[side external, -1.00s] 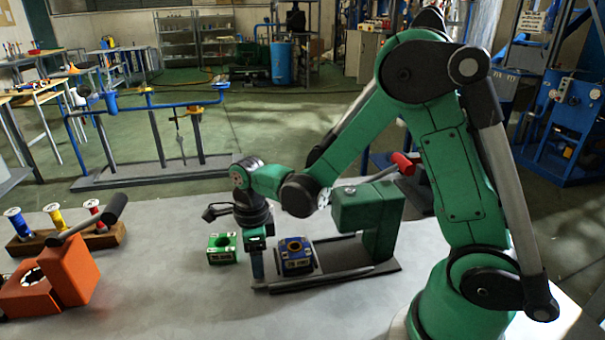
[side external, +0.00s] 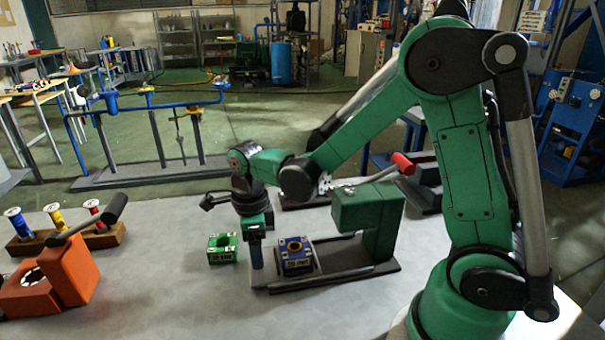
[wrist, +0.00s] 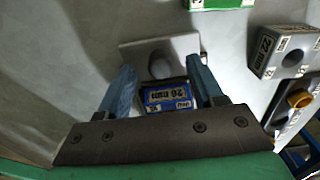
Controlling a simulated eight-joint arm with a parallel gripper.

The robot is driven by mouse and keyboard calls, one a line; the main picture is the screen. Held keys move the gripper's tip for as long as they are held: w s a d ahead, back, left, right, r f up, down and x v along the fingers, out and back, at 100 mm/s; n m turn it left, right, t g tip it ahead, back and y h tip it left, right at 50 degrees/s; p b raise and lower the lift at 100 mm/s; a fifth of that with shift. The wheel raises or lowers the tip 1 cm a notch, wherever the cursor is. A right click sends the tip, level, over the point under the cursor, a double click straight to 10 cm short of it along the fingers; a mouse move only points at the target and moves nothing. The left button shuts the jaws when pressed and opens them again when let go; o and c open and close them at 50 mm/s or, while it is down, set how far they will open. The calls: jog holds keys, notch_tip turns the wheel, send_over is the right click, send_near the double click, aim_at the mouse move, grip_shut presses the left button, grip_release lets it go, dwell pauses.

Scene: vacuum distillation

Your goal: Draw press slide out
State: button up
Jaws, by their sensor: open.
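The green press (side external: 368,212) stands on the bench with a dark base. Its slide (wrist: 187,43) shows in the wrist view as a grey plate with a round knob (wrist: 160,65) at its end. A blue block (side external: 295,254) marked 26 mm sits on the slide, left of the press head, and also shows in the wrist view (wrist: 168,98). My gripper (wrist: 158,68) points down at the slide's left end. Its two blue fingers are apart, one on each side of the knob; I cannot tell whether they touch it. In the side view my gripper (side external: 256,262) partly hides that end.
A green block (side external: 222,248) sits just left of my gripper. An orange press (side external: 70,272) and a wooden rack (side external: 75,240) with several spools are at the left. Grey blocks, one marked 22 mm (wrist: 267,58), are at the wrist view's right. The front bench is clear.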

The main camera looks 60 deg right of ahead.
aim_at(267, 270)
jog(key=shift+r, duration=2.35)
jog(key=shift+s+r+n, duration=0.15)
jog(key=shift+r+n, duration=0.1)
jog(key=shift+n, duration=0.35)
jog(key=s+r+n+t, duration=0.2)
jog(key=n+t, duration=0.1)
jog(key=n, duration=1)
jog(key=s+r+n+t, duration=0.2)
jog(key=s+n+t, duration=0.1)
jog(key=n, duration=0.9)
jog(key=shift+s+r+n+t, duration=0.15)
jog(key=shift+r+n+t, duration=0.1)
jog(key=shift+n+t, duration=0.25)
